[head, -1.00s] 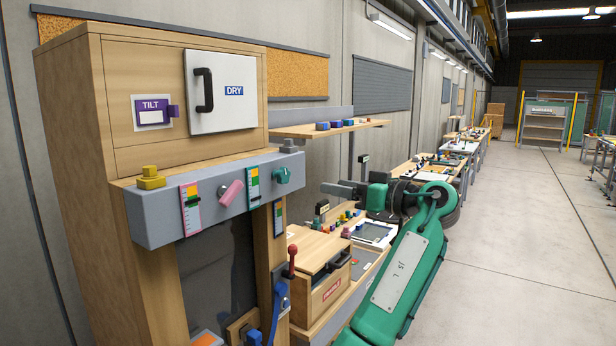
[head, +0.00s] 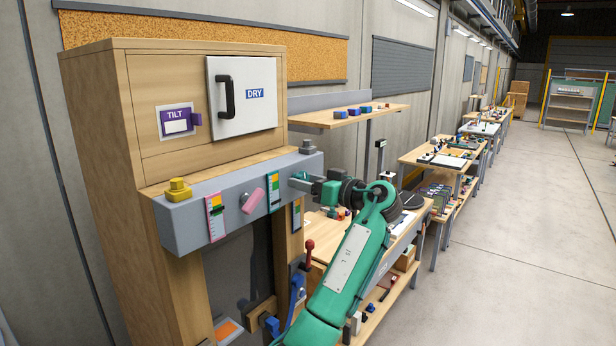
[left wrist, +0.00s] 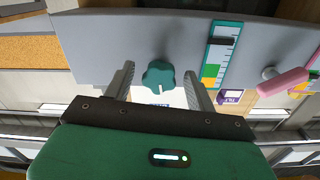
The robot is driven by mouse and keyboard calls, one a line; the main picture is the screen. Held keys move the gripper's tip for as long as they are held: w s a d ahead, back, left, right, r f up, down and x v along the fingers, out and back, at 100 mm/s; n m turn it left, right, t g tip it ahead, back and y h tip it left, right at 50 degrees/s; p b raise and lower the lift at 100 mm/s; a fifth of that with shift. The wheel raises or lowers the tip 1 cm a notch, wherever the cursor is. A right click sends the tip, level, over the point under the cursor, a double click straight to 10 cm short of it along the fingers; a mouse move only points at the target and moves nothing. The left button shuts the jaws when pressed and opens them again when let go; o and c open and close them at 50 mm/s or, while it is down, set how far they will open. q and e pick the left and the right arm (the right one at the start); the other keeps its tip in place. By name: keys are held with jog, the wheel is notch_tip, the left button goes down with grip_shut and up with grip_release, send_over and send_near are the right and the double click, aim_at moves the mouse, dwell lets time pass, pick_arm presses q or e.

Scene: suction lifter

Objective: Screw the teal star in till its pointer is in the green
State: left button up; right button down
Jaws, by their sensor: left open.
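The teal star (left wrist: 158,76) is a lobed knob on the front of the grey beam (left wrist: 100,45). In the left wrist view it shows between the two fingers of my open left gripper (left wrist: 161,88), with a gap on each side. I cannot tell how deep the fingers reach around it. In the head view my left gripper (head: 303,184) is at the beam's right end and largely covers the star. The teal-framed scale (left wrist: 222,55) beside it has white, green and yellow-orange bands. Its dark pointer seems to be on the white band. It also shows in the head view (head: 273,190).
A pink knob (head: 252,201) and a pink-framed scale (head: 215,217) are on the same beam, with a yellow knob (head: 178,188) on its top. The DRY door (head: 243,95) and TILT label (head: 176,121) are above. A shelf (head: 350,117) stands behind my arm.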

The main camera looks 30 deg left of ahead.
pick_arm(q)
jog(key=c, duration=1)
